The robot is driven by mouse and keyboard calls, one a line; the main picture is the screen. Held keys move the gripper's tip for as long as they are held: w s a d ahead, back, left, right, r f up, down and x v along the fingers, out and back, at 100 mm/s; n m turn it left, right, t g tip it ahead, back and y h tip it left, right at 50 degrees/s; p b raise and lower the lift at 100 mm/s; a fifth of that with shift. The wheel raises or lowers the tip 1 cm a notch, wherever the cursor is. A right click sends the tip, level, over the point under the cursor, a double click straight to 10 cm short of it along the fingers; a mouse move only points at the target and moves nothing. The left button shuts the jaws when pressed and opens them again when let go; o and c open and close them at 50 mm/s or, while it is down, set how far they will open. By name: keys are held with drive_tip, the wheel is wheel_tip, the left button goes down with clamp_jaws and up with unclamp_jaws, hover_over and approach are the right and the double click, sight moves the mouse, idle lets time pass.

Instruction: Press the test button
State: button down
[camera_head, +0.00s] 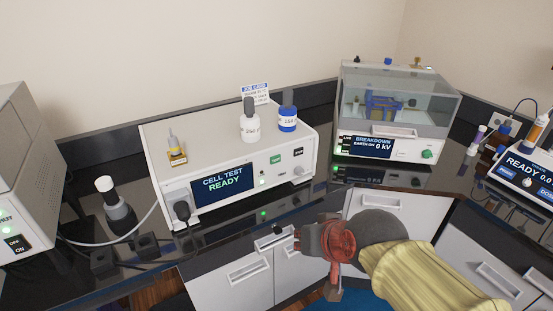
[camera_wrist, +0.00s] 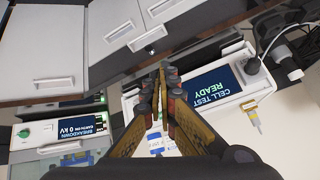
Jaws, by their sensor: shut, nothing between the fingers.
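The cell test unit (camera_head: 225,150) is a white box on the black bench, and its screen (camera_head: 223,183) reads "CELL TEST READY". Its front has a green button (camera_head: 275,160), a black button (camera_head: 299,152) and a grey knob (camera_head: 298,171); their small labels are too small to read. The breakdown tester (camera_head: 400,112) stands further right, with a green button (camera_head: 428,154) and a screen reading 0 kV. My gripper (camera_head: 298,238) is shut and empty, in front of the bench edge and apart from both units. The wrist view shows its fingertips (camera_wrist: 163,72) together; fingers hide part of the cell test front.
A black-and-white bottle (camera_head: 113,202) and a grey machine (camera_head: 28,165) are at left. Drawers (camera_head: 250,268) lie below the bench.

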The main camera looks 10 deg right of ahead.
drive_tip(key=w+a+r+m+t+p, duration=0.1)
drive_tip(key=w+a+m+t, duration=0.15)
drive_tip(key=w, duration=0.85)
drive_tip(key=m+t+h+p, duration=0.2)
drive_tip(key=m+t+h, duration=0.2)
drive_tip(key=m, duration=0.5)
approach(275, 159)
drive_tip(key=s+d, duration=0.2)
drive_tip(key=s, duration=0.2)
drive_tip(key=d+f+m+h, duration=0.2)
drive_tip(key=h, duration=0.1)
drive_tip(key=d+m+h+p, duration=0.1)
drive_tip(key=d, duration=0.1)
drive_tip(key=shift+w+d+f+m+g+h, duration=0.1)
drive_tip(key=shift+w+f+m+g+h, duration=0.2)
drive_tip(key=shift+w+f+m, duration=0.1)
drive_tip(key=w+a, duration=0.2)
drive_tip(key=w, duration=0.6)
drive_tip(key=shift+w+a+p, duration=0.2)
drive_tip(key=shift+a+p, duration=0.15)
drive_tip(key=shift+a, duration=0.05)
drive_tip(key=shift+w, duration=0.1)
drive_tip(key=shift+w+a, duration=0.1)
drive_tip(key=shift+w, duration=0.2)
